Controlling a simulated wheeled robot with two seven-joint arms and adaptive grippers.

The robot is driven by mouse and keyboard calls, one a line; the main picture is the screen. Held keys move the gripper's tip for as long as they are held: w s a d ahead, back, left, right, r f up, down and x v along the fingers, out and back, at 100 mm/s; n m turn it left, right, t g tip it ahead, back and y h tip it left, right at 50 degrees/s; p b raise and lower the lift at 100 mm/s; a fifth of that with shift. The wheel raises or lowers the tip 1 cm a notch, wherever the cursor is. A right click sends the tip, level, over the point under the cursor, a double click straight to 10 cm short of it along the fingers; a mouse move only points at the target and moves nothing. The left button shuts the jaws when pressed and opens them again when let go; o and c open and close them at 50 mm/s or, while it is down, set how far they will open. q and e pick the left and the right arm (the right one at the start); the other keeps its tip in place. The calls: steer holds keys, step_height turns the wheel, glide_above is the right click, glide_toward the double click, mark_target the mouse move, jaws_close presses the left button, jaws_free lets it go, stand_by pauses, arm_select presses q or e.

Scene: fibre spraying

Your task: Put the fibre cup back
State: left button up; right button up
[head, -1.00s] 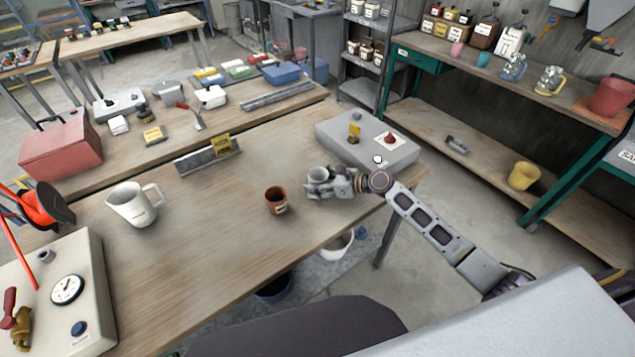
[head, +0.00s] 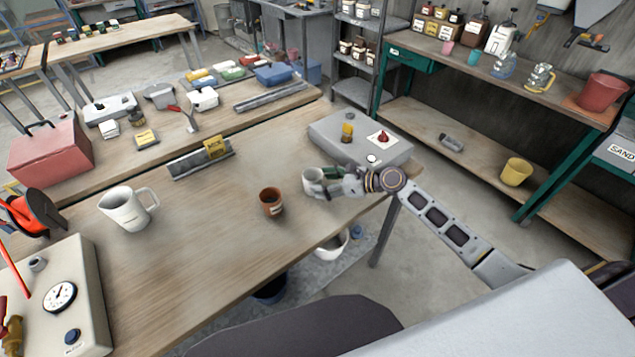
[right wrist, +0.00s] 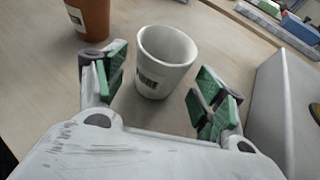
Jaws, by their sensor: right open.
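A small white cup with a dark label (head: 311,178) stands upright on the wooden table; the label is too blurred to read. In the right wrist view the cup (right wrist: 163,62) stands ahead of and between the fingertips, with gaps at both sides. My right gripper (head: 325,186) is open, its green-padded fingers spread (right wrist: 162,88). In the head view its fingers partly hide the cup's near side. A brown cup (head: 271,203) stands to the left of the white cup. My left gripper is not in view.
A grey box with a yellow knob and red button (head: 350,150) stands just behind the white cup. A white mug (head: 124,210) stands left, near a gauge box (head: 88,290). A sign holder (head: 200,160) is at the back. The table's front middle is clear.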

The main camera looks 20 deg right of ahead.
steer(key=shift+v, duration=3.55)
